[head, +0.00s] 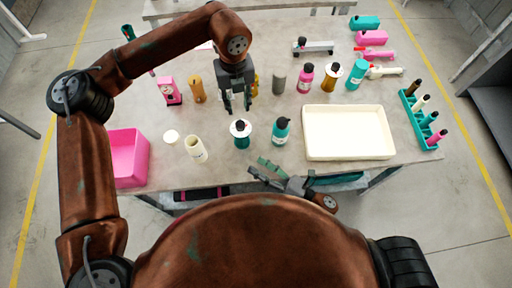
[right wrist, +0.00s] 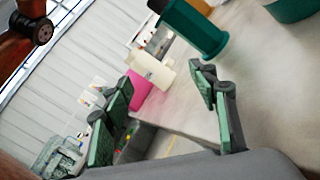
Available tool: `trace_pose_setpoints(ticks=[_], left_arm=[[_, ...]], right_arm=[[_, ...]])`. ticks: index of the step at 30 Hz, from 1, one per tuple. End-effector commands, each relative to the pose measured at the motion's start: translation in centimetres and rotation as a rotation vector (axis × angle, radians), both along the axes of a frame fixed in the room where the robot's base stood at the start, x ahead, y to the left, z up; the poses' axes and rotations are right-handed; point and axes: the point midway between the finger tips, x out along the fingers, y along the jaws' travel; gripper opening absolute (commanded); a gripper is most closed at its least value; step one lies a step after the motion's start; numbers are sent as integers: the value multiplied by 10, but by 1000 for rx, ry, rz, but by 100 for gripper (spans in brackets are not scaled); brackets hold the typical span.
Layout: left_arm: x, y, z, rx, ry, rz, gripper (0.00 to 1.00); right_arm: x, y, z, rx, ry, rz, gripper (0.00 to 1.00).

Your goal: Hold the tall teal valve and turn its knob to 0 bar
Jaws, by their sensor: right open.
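A teal valve (head: 242,141) with a white dial and a black knob stands upright near the table's front edge in the head view. A teal bottle-like piece (head: 281,132) with a dark cap stands just right of it. My left gripper (head: 238,105) points down just behind the valve, with its fingers apart and nothing seen between them. My right gripper (head: 268,172) is low at the table's front edge, open and empty. Its spread green pads also show in the right wrist view (right wrist: 165,108). A teal body (right wrist: 195,28) stands beyond them there; I cannot tell which piece it is.
A cream tray (head: 350,153) lies to the right and a pink bin (head: 128,160) to the left. Several bottles, including a pink one (head: 305,80), stand behind. A teal rack (head: 420,118) is at the far right.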

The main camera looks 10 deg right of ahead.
Motion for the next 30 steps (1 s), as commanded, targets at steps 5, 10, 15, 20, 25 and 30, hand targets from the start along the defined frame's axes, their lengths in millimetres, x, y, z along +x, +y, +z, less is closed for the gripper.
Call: trace_pose_setpoints(ticks=[5, 10, 15, 20, 25, 30], left_arm=[[0, 0, 0, 0, 0, 0, 29], [0, 0, 0, 0, 0, 0, 29], [0, 0, 0, 0, 0, 0, 29], [0, 0, 0, 0, 0, 0, 29], [0, 0, 0, 0, 0, 0, 29], [0, 0, 0, 0, 0, 0, 29]], right_arm=[[42, 10, 2, -314, -247, -181, 54], [64, 10, 6, -506, -373, -282, 54], [75, 12, 8, -569, -413, -313, 54], [92, 24, 8, -569, -416, -311, 54], [114, 38, 8, -567, -416, -310, 54], [129, 48, 7, -566, -412, -311, 54]])
